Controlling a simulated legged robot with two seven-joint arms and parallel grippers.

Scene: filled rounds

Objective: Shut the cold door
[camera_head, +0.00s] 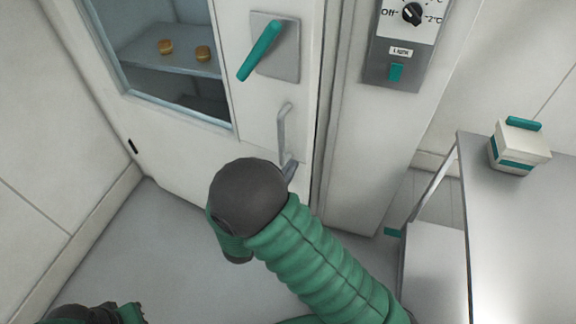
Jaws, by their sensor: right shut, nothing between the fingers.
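The white cold door (185,140) stands upright at the upper left and centre, with a glass window in it. It looks closed or almost closed against its frame; I cannot tell whether a small gap is left. A teal lever (260,50) sits tilted on a grey plate, and a grey pull handle (283,128) is below it. My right gripper (290,170) is mostly hidden behind my dark wrist, near the handle's lower end. It is shut and empty; contact with the door is unclear. My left gripper (128,312) shows only partly at the bottom left edge, its jaws unclear.
Two small round items sit on a shelf (150,50) behind the window. A control panel (400,50) with a dial and teal switch is right of the door. A metal table (520,220) at the right bears a white box with a teal handle (515,150). Grey floor lies below the door.

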